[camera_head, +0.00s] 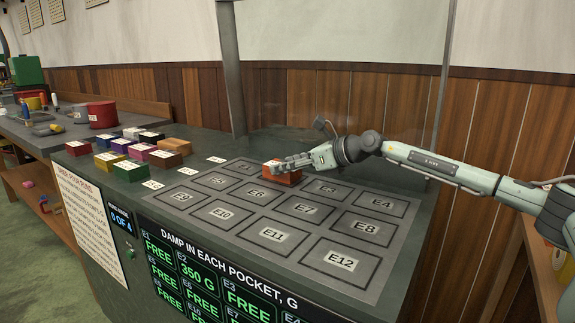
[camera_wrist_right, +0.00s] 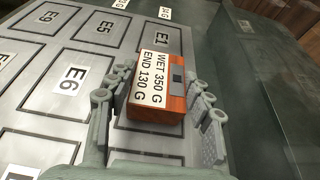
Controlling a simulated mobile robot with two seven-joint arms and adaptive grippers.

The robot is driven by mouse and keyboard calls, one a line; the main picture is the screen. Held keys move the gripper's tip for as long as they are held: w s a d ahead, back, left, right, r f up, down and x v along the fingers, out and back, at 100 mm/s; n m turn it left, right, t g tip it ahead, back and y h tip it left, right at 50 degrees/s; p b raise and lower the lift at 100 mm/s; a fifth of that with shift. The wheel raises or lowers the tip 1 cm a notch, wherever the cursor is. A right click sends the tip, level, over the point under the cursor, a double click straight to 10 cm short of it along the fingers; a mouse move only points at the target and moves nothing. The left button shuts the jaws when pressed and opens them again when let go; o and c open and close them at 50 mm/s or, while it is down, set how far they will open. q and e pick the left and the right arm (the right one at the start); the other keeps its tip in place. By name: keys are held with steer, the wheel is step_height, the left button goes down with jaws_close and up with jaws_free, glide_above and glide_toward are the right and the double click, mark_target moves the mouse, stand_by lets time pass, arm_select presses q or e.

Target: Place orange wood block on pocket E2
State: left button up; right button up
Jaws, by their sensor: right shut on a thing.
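The orange wood block (camera_head: 284,178) sits at the pocket E2 place on the grey pocket board, beside pocket E3 (camera_head: 325,188). In the right wrist view the block (camera_wrist_right: 155,115) has a white label reading WET 350 G, END 130 G. My right gripper (camera_head: 288,164) is shut on the block, with a finger on each side of it. In the right wrist view, pocket E1 (camera_wrist_right: 162,40) lies just beyond the block and pocket E6 (camera_wrist_right: 69,80) lies to its left. The E2 label is hidden. My left gripper is not in view.
The display (camera_head: 200,275) on the bench front reads 350 G for E2 and FREE for the other readable pockets. Several coloured blocks (camera_head: 130,150) stand at the bench's left end. The other visible pockets are empty. A clear upright panel stands behind the board.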

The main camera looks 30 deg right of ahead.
steer(key=shift+f, duration=0.15)
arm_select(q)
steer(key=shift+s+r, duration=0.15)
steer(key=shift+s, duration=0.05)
arm_select(e)
steer(key=o, duration=1.2)
steer(key=shift+o, duration=0.2)
steer(key=shift+s+d+r, duration=0.1)
steer(key=shift+s+r, duration=0.05)
steer(key=shift+r, duration=0.1)
steer(key=b+v, duration=0.2)
steer(key=v, duration=0.4)
steer(key=shift+s+d, duration=0.15)
steer(key=shift+s, duration=0.05)
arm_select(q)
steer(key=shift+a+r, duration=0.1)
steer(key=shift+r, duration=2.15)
arm_select(e)
steer(key=shift+s+r, duration=0.25)
